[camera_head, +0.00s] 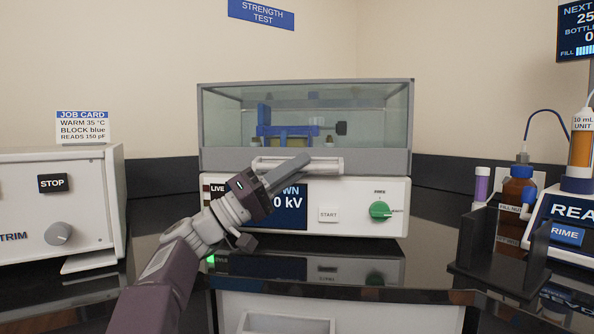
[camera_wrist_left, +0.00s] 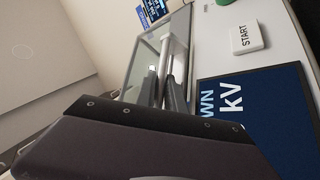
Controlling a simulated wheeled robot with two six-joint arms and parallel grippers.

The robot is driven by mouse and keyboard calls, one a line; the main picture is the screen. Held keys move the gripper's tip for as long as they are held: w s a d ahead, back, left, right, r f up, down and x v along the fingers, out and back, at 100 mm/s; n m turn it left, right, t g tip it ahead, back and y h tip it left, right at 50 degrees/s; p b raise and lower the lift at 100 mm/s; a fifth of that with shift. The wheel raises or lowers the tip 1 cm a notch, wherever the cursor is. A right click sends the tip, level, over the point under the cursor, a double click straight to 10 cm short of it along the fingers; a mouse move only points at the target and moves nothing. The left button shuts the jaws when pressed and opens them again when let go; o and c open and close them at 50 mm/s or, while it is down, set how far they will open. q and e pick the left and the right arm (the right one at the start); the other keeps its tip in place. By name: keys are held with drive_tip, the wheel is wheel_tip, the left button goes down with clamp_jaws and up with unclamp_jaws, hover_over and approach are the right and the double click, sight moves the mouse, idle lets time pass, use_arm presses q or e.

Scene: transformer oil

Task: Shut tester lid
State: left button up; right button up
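The tester (camera_head: 350,218) stands in the middle of the head view, a white box with a START button, a green knob and a blue screen reading "0 kV". Its clear lid (camera_head: 375,115) with grey rim appears down on the body. A pale handle bar (camera_head: 325,165) runs along the lid's front; it also shows in the left wrist view (camera_wrist_left: 177,42). My left gripper (camera_head: 288,172) is at this handle, its fingers (camera_wrist_left: 160,88) on either side of the bar. Whether they press on it cannot be told. My right gripper is out of view.
Inside the lid is a cup of yellow liquid (camera_head: 287,140) with blue parts. A white unit (camera_head: 90,205) with a STOP button stands left. At right are a dark rack (camera_head: 497,240), an amber bottle (camera_head: 519,188) and another unit (camera_head: 565,225). The dark bench before the tester is clear.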

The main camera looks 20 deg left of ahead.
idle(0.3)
use_arm(q)
drive_tip(key=shift+s+a+f, duration=0.15)
drive_tip(key=shift+a, duration=0.05)
drive_tip(key=s+a+p, duration=0.1)
drive_tip(key=s+a, duration=0.2)
drive_tip(key=s+a+p, duration=0.1)
drive_tip(key=s+a, duration=0.2)
drive_tip(key=a, duration=0.1)
drive_tip(key=s+a+f+p, duration=0.1)
drive_tip(key=s+a, duration=0.2)
drive_tip(key=shift+s+a+f, duration=0.1)
drive_tip(key=shift+s+a, duration=0.05)
drive_tip(key=shift+a, duration=0.2)
